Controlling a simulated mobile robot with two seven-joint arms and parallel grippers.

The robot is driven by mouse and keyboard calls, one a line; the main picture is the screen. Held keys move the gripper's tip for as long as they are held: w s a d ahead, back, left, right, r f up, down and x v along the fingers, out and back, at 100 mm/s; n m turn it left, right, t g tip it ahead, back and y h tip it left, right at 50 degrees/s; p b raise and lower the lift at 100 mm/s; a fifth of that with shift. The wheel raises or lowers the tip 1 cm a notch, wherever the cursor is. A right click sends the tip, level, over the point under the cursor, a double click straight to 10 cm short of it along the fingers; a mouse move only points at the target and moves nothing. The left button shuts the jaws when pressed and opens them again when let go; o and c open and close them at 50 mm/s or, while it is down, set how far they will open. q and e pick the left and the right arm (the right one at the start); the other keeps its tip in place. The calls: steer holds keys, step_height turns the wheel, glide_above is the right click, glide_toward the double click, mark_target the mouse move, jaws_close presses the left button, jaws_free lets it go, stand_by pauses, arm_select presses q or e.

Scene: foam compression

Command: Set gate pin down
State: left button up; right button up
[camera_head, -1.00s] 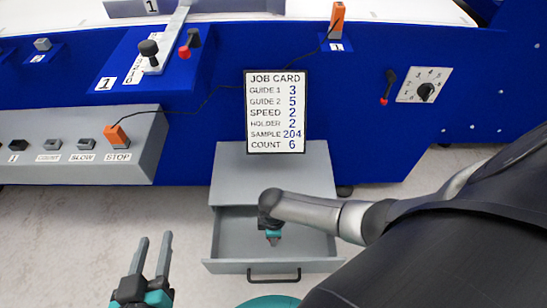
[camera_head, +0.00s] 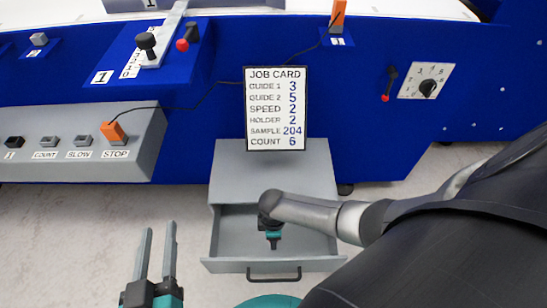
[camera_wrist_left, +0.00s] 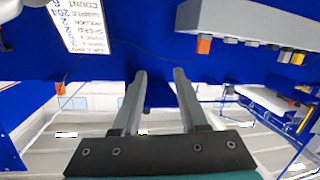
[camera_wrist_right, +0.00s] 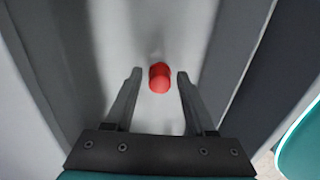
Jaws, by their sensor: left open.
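The gate pin seems to be the red, rounded cylinder (camera_wrist_right: 160,78) in the right wrist view, over the grey drawer floor. My right gripper (camera_wrist_right: 158,74) is open, its fingers on either side of the red piece with a gap on each side. In the head view my right gripper (camera_head: 273,242) points down into the open drawer (camera_head: 232,232), and the red piece is hidden there. Whether it rests fully on the floor I cannot tell. My left gripper (camera_head: 158,228) is open and empty at lower left, in front of the machine; it also shows in the left wrist view (camera_wrist_left: 160,75).
A job card (camera_head: 276,109) stands at the back of the grey drawer cabinet (camera_head: 230,165). The blue machine (camera_head: 210,140) runs behind, with a grey button panel (camera_head: 70,165) at left and a dial (camera_head: 428,88) at right. The drawer walls surround my right gripper closely.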

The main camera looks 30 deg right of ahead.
steer(key=shift+o, duration=0.5)
steer(key=shift+r, duration=0.1)
